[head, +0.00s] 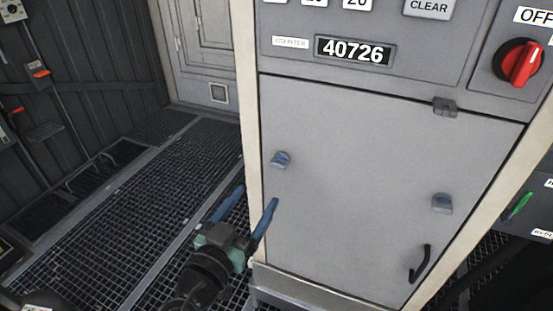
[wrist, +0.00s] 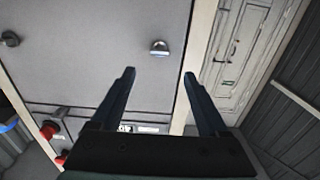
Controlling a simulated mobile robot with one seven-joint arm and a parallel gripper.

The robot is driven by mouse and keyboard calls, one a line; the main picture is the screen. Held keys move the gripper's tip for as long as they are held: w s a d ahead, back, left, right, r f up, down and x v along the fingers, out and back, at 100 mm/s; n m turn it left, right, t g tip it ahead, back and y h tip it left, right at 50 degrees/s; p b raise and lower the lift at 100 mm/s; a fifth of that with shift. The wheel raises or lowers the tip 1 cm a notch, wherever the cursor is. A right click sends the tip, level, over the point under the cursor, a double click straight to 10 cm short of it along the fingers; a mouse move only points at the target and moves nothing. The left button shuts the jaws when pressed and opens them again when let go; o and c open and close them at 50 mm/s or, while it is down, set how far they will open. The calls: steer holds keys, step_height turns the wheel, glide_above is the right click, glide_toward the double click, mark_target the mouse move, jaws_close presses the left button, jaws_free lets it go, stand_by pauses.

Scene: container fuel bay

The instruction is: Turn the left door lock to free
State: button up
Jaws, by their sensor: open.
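The left door lock (head: 281,159) is a small blue-grey knob on the upper left of the grey cabinet door (head: 350,190). In the wrist view the lock (wrist: 160,48) shows just beyond the gap between my fingertips. My gripper (head: 256,197) is open and empty, below and left of the lock in the head view, apart from it. Its two dark fingers also show in the wrist view (wrist: 159,73). The right door lock (head: 442,203) is a similar knob near the right edge. Any lock markings are too small to read.
A dark catch (head: 445,106) sits at the door's top edge and a black handle (head: 420,263) at lower right. Above are a counter (head: 355,51) reading 40726 and a red rotary switch (head: 523,63). Open grating floor (head: 165,185) lies left of the cabinet.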

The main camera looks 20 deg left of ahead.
mark_target(277, 166)
steer(key=w, duration=1.1)
steer(key=shift+w+d, duration=0.1)
steer(key=shift+d, duration=0.1)
jaws_close()
